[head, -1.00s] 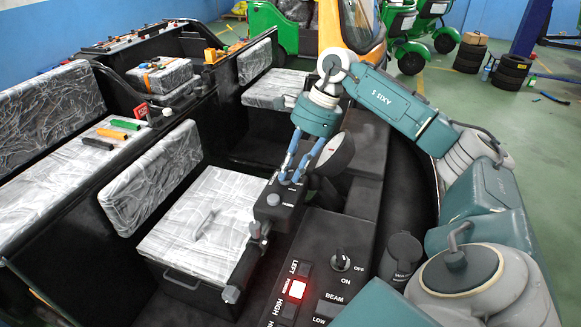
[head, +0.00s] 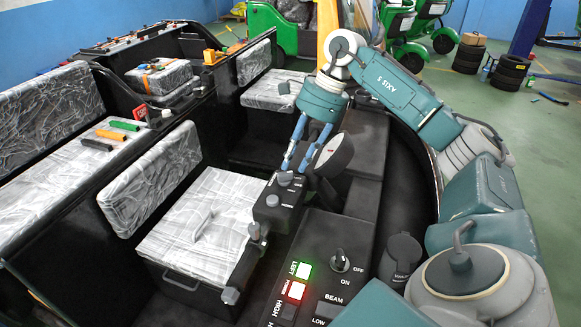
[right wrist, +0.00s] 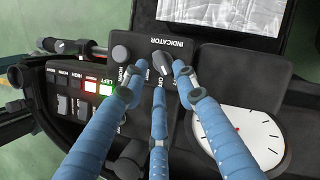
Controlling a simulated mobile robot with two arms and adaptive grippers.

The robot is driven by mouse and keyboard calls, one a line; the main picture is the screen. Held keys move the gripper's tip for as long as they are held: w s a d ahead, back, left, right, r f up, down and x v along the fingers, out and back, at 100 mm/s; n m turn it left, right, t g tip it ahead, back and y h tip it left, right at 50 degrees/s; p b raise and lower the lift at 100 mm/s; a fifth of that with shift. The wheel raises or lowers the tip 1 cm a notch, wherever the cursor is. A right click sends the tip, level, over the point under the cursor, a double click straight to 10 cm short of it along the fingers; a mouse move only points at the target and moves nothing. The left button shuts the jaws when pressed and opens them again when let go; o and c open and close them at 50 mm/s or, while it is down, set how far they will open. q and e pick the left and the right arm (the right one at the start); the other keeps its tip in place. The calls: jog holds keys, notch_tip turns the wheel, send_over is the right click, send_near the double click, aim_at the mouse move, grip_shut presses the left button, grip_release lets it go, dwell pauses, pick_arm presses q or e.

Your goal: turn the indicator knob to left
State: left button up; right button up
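The indicator knob (head: 285,179) is a small dark dial on top of a black control box (head: 267,213). In the right wrist view the knob (right wrist: 160,63) lies turned at a slant, beside the INDICATOR label, and fingertips partly surround it. My right gripper (head: 296,165) has blue fingers pointing down just above the knob. In the right wrist view its fingers (right wrist: 155,82) are spread apart, and I see no firm grip. The LEFT lamp (head: 303,270) on the lower panel glows green. My left gripper is not in view.
A red lamp (head: 294,290) is lit below the LEFT lamp. A round white gauge (right wrist: 252,138) stands close beside the fingers. A rotary OFF/ON switch (head: 340,260) sits on the lower panel. A wrapped seat (head: 200,235) lies left of the control box.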

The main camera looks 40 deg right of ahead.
jog(key=v, duration=0.8)
jog(key=shift+r, duration=0.25)
jog(key=shift+s+f, duration=0.1)
jog(key=shift+f, duration=0.05)
